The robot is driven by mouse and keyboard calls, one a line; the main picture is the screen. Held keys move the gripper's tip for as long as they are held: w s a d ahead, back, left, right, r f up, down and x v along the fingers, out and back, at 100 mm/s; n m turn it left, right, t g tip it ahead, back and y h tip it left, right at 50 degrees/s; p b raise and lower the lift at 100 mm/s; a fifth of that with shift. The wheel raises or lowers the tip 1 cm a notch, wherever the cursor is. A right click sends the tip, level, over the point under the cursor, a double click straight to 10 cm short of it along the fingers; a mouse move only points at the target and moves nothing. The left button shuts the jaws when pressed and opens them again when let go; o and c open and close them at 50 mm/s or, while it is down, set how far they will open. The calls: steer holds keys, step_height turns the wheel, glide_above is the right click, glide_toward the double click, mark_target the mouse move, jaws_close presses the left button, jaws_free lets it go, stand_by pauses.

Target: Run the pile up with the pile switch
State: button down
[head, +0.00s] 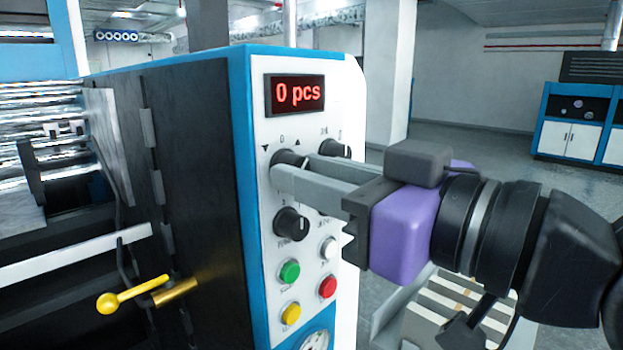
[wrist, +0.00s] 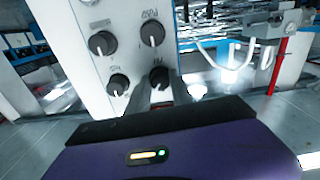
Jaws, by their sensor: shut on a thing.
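The pile switch (head: 286,158) is a black rotary knob at the upper left of the white control panel (head: 262,240), under the marks of a down arrow, a 0 and an up arrow. My gripper (head: 281,178), with grey fingers and a purple body, reaches in from the right and is shut on this knob. The fingers hide part of it, and I cannot tell which mark it points to. In the wrist view, the knob (wrist: 159,76) shows between the fingertips. The red display (head: 297,94) above reads "0 pcs".
Close by are another knob at the upper right (head: 335,149), a lower knob (head: 291,224), a white button (head: 329,248), a green button (head: 289,271), a red button (head: 327,287) and a yellow button (head: 291,313). A yellow-knobbed lever (head: 108,302) sticks out at the left.

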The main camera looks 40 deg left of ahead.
steer(key=n+b, duration=0.6)
steer(key=n, duration=0.1)
steer(key=shift+n, duration=0.7)
steer(key=c, duration=1.1)
jaws_free()
steer(key=shift+c, duration=0.2)
steer(key=d+b, duration=0.1)
steer(key=d, duration=0.6)
steer(key=shift+s+d, duration=0.3)
steer(key=shift+d, duration=0.1)
